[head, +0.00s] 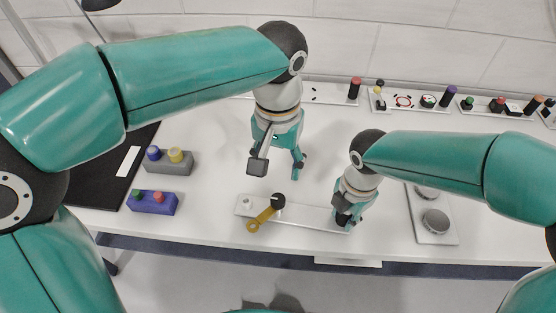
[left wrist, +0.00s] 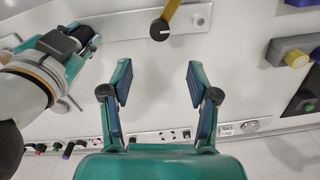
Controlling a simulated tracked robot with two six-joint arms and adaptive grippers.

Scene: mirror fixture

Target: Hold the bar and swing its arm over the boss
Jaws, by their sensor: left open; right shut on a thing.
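The pale bar (head: 312,214) lies on the white table near its front edge. A yellow arm (head: 264,217) with a ring end runs from a black knob (head: 278,200) on the bar toward the front left, off the bar. The small pale boss (head: 247,203) stands at the bar's left end, apart from the yellow arm. My right gripper (head: 345,217) is shut on the bar's right end, its fingertips partly hidden. My left gripper (head: 280,167) is open and empty behind the bar. In the left wrist view the knob (left wrist: 159,30) shows beyond its open fingers (left wrist: 160,88).
A grey block (head: 170,164) and a blue block (head: 153,203) with coloured knobs stand left of the bar. A plate with round metal discs (head: 434,222) lies to the right. A row of fixtures (head: 428,101) lines the back. The table between left gripper and bar is clear.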

